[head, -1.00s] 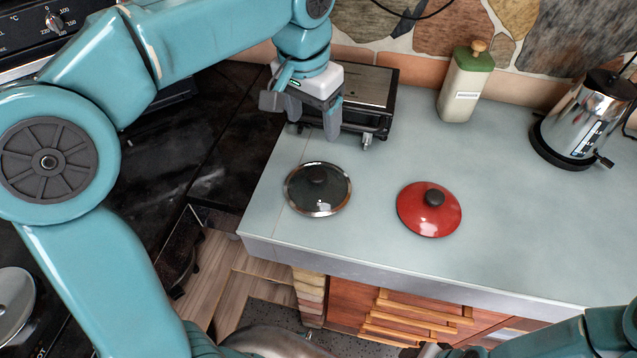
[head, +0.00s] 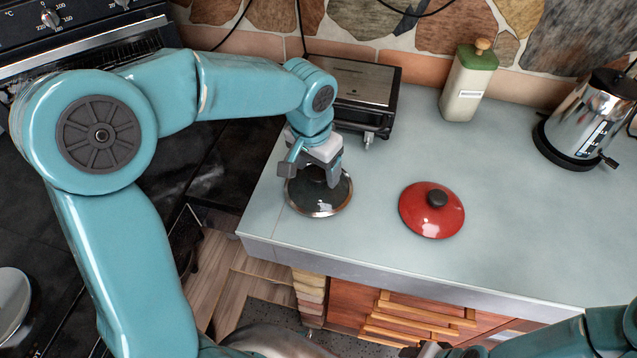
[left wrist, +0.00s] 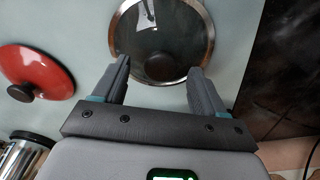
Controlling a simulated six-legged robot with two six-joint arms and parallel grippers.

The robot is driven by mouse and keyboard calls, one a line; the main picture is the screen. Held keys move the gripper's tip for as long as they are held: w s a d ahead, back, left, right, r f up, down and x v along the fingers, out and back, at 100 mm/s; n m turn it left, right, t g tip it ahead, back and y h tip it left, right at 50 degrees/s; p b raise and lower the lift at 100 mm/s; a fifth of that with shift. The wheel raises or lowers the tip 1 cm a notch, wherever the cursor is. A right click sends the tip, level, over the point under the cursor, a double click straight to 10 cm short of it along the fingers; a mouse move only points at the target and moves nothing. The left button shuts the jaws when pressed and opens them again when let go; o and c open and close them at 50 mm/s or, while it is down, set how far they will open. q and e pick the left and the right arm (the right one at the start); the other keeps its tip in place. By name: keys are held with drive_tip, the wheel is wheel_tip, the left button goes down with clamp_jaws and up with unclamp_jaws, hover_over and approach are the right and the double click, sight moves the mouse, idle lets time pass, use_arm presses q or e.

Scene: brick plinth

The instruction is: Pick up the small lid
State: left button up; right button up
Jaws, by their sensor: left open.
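A round glass lid (head: 335,201) with a metal rim and dark knob lies flat on the pale counter. A red lid (head: 431,209) with a dark knob lies to its right, apart from it. The two look similar in size. My left gripper (head: 313,180) is open just above the glass lid and hides part of it, including its knob. In the left wrist view the glass lid (left wrist: 161,25) shows ahead of the open fingers (left wrist: 158,67), with its knob between the fingertips. The red lid (left wrist: 36,72) is at left there.
A black and silver appliance (head: 352,85) stands behind the left gripper. A green-topped bottle (head: 467,85) and a metal kettle (head: 585,120) stand at the back right. The counter's front edge is close to the lids. The counter right of the red lid is clear.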

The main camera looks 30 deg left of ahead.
use_arm(q)
drive_tip(key=shift+w+f, duration=0.2)
drive_tip(key=shift+f, duration=0.75)
clamp_jaws()
drive_tip(key=shift+r, duration=0.1)
